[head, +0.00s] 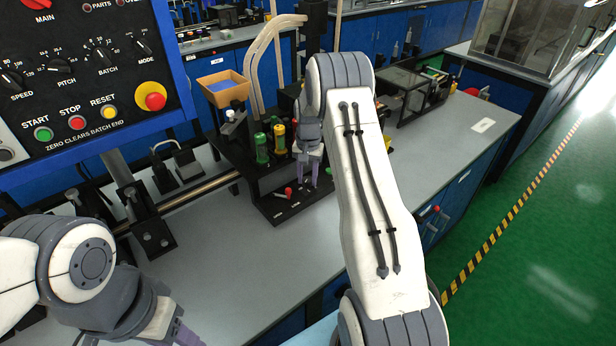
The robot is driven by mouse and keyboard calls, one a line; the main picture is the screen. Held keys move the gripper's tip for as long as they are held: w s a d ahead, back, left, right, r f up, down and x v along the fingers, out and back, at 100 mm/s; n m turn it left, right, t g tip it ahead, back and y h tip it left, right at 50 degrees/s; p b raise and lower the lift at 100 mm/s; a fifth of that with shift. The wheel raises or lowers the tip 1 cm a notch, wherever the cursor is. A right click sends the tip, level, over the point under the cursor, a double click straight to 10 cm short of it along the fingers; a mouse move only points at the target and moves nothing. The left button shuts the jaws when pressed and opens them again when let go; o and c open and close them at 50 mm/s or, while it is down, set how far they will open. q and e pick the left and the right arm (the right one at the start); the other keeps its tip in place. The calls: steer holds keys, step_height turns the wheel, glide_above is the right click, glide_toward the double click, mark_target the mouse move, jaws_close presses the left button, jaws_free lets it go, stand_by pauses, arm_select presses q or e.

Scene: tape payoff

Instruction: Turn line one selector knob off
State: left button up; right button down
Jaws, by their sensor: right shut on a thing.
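My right gripper (308,178) points down at a low black box (285,207) on the bench, at the front of the black machine. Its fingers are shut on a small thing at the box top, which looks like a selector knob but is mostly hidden. A red knob or lever (288,192) shows on the same box, just left of the fingers. Its labels are too small to read. My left gripper (178,334) is at the bottom edge, partly cut off, away from the box; its jaw opening does not show.
A control panel (75,75) with dials, buttons and a red emergency stop (152,97) stands upper left. Green and yellow cylinders (270,145) and an orange tray (223,85) sit close to my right gripper. The grey bench top (235,270) is clear in front.

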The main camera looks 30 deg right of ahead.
mark_target(307, 180)
steer(key=m, duration=0.5)
steer(key=shift+r, duration=0.1)
steer(key=shift+w+m, duration=0.1)
steer(key=shift+m, duration=0.3)
steer(key=c, duration=0.5)
jaws_free()
step_height(307, 180, up, 10)
steer(key=b, duration=0.1)
steer(key=shift+r+b, duration=0.2)
steer(key=shift+b, duration=0.1)
steer(key=shift+a, duration=0.1)
